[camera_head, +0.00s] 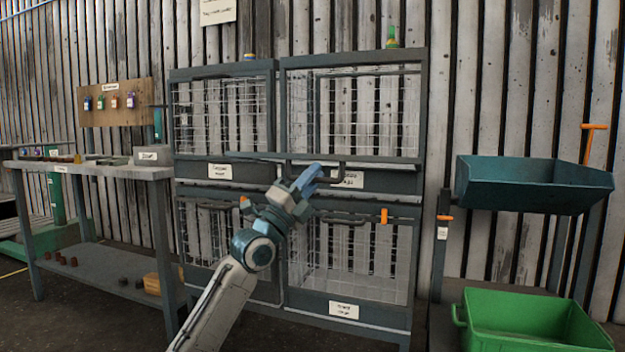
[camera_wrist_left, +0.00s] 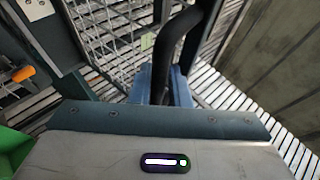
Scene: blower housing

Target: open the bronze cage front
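A dark steel rack holds wire cages in two rows, each with a label. The upper right cage front (camera_head: 355,112) stands above a label (camera_head: 347,180) that is too blurred to read surely and partly covered. A dark bar handle (camera_head: 342,172) runs along its lower edge. My left gripper (camera_head: 312,176) is at this handle. In the left wrist view, its blue fingers (camera_wrist_left: 162,86) lie on both sides of the dark handle bar (camera_wrist_left: 163,55) and look closed on it. The cage fronts look shut. My right gripper is out of view.
A workbench (camera_head: 95,168) stands to the left. A teal tray (camera_head: 530,185) and a green bin (camera_head: 530,320) stand to the right. Small objects sit on top of the rack.

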